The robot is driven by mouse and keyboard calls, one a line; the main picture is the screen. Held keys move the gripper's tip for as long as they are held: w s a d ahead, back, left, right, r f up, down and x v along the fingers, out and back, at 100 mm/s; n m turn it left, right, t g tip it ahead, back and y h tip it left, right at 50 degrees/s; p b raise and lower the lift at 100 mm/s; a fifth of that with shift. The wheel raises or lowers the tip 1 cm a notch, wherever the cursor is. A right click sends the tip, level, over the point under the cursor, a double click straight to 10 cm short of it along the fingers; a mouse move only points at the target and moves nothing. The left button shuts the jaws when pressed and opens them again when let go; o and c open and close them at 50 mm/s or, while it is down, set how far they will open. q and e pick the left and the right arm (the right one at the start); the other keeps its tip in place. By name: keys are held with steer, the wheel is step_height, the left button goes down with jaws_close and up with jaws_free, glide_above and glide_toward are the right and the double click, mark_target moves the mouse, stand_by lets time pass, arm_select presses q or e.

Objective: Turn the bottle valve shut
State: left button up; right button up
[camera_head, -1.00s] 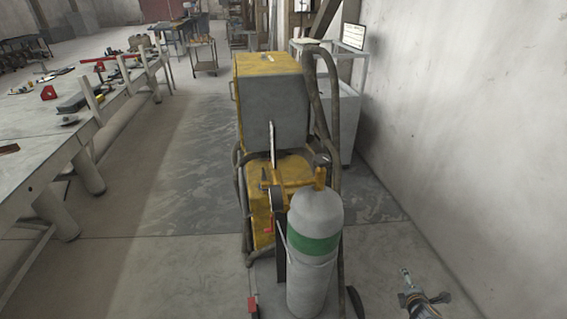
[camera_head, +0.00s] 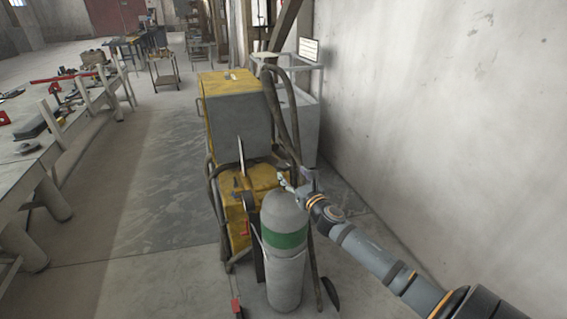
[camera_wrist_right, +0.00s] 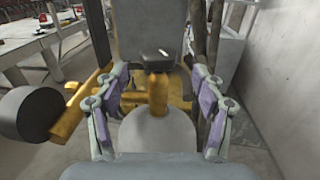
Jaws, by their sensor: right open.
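The gas bottle (camera_head: 284,235) is grey-white with a green band and stands upright on the cart in the head view. Its rounded top (camera_wrist_right: 158,130) shows at the bottom middle of the right wrist view. The bottle valve (camera_wrist_right: 158,88) is a brass-yellow neck with a dark knob (camera_wrist_right: 160,63) on top. My right gripper (camera_head: 296,184) is at the bottle's top and hides most of the valve in the head view. In the right wrist view its two fingers (camera_wrist_right: 158,78) are spread wide, one on each side of the valve, with gaps between. My left gripper is not in view.
The yellow and grey welding machine (camera_head: 238,115) stands behind the bottle, with hoses (camera_head: 285,110) on its right. A bare wall (camera_head: 430,110) runs along the right. A long workbench (camera_head: 50,150) stands at the left, with clear floor (camera_head: 165,215) between.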

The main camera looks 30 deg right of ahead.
mark_target(288, 169)
steer(key=w, duration=0.2)
steer(key=w+p, duration=0.1)
steer(key=w, duration=0.1)
steer(key=w+d+p, duration=0.1)
steer(key=w, duration=0.1)
steer(key=shift+w, duration=0.3)
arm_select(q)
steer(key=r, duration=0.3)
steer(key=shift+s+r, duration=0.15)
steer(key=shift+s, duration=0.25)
arm_select(e)
steer(key=shift+a, duration=0.1)
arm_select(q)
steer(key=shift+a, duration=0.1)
arm_select(e)
steer(key=shift+c, duration=0.4)
steer(key=c, duration=1.1)
steer(key=shift+o, duration=0.2)
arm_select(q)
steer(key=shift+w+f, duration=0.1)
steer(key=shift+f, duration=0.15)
arm_select(e)
steer(key=shift+f, duration=0.1)
